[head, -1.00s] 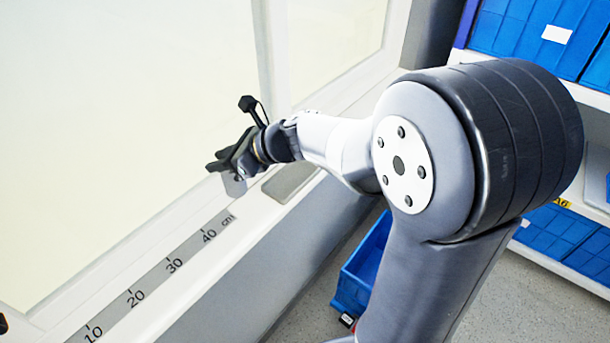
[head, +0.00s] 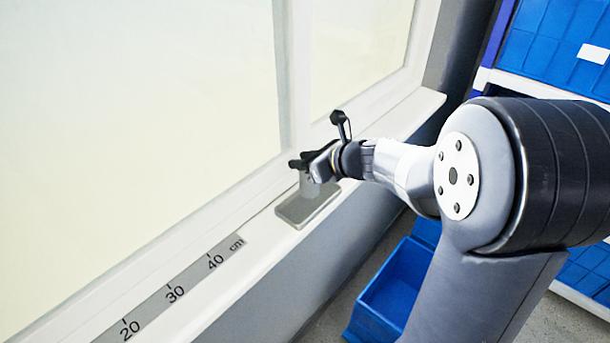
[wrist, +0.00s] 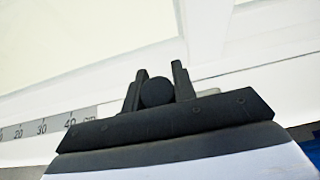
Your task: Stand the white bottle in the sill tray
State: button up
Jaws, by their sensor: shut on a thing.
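My gripper (head: 308,166) is over the window sill, shut on the white bottle (head: 311,186). The bottle's pale body shows below the fingers in the head view, upright as far as I can see and partly hidden by them. In the wrist view its dark round cap (wrist: 157,92) sits between the two fingers of my gripper (wrist: 158,85). The sill tray (head: 291,213) is a flat grey tray with a raised rim, directly under the bottle in the head view. I cannot tell whether the bottle's base touches the tray. In the wrist view a bit of the tray (wrist: 209,92) shows right of the fingers.
A ruler strip (head: 175,293) marked in cm lies along the sill (head: 255,232), left of the tray. The window frame (head: 292,85) rises close behind the gripper. A blue bin (head: 385,295) stands on the floor, and shelves with blue boxes (head: 550,45) are at the right.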

jog(key=shift+f+b, duration=0.3)
jog(key=shift+f, duration=1.35)
jog(key=shift+f, duration=0.15)
jog(key=o, duration=1)
jog(key=shift+o, duration=0.2)
jog(key=shift+s+d+r, duration=0.1)
jog(key=shift+r, duration=0.25)
jog(key=p+v, duration=0.1)
jog(key=v, duration=1)
jog(key=shift+s+d, duration=0.15)
jog(key=shift+r, duration=0.15)
